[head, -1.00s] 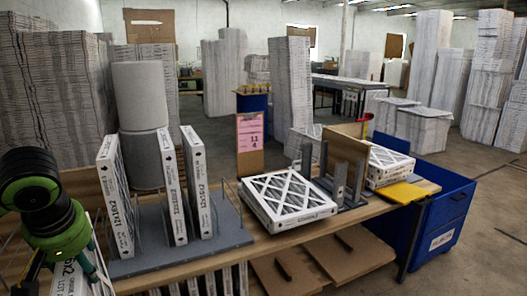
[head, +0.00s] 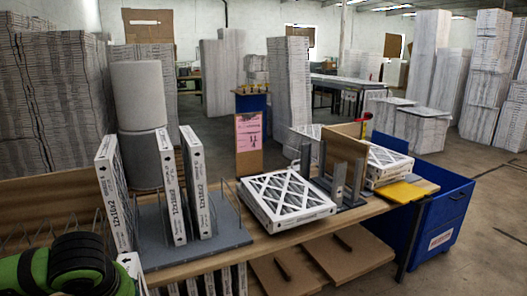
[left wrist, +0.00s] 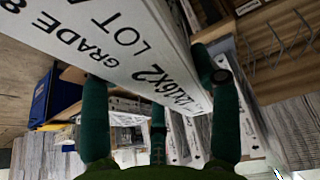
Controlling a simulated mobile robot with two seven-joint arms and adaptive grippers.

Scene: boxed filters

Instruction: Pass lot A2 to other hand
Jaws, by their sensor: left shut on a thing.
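My left gripper (left wrist: 152,75) is shut on a white boxed filter (left wrist: 120,42). The printed edge of this filter fills the upper part of the left wrist view, with "GRADE", "LOT A" and a size ending in "16X2" readable; the character after the A is cut off. In the head view only my green and black left wrist shows at the lower left, with a white corner (head: 131,268), likely of the held filter, beside it. The fingers are hidden there. My right gripper is in neither view.
A grey rack (head: 160,249) on the wooden bench holds several upright filters (head: 172,190). A flat filter (head: 287,202) lies right of it. A clipboard (head: 249,140) with a pink sheet stands behind. A blue bin (head: 440,215) stands at the bench's right end.

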